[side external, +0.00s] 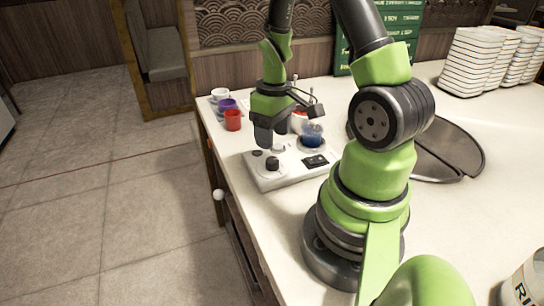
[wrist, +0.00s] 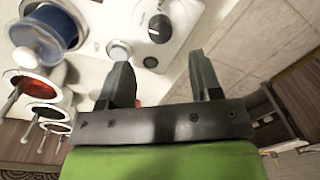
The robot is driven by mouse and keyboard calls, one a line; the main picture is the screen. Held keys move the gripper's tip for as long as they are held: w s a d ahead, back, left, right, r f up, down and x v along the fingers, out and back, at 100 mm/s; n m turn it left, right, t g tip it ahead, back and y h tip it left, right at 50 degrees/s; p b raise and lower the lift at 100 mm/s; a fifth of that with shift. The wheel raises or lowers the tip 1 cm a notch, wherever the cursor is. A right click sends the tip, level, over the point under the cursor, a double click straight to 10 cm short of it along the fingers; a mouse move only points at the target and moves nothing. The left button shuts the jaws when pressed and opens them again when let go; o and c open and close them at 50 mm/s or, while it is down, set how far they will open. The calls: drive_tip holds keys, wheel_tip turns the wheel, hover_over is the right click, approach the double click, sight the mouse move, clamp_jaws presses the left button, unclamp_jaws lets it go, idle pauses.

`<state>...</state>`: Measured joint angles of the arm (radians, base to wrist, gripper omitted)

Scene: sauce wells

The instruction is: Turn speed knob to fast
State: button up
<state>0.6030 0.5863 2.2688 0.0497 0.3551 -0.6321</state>
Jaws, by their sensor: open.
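A white device (side external: 290,180) sits near the table's left edge. I cannot read the labels, so which one sets speed is unclear. My gripper (side external: 270,138) points down above the device, apart from the knobs. In the wrist view its two fingers (wrist: 160,62) are spread with nothing between them.
A blue container (side external: 312,137) stands at the device's back right. A red cup (side external: 233,121), a purple cup (side external: 228,104) and a white cup (side external: 220,94) stand behind left. Stacked white dishes (side external: 470,62) are at the back right. The table's left edge is close.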

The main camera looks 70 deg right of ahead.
sight(272, 160)
drive_tip(key=shift+a+f, duration=0.2)
drive_tip(key=shift+f, duration=3.1)
drive_tip(key=c, duration=0.9)
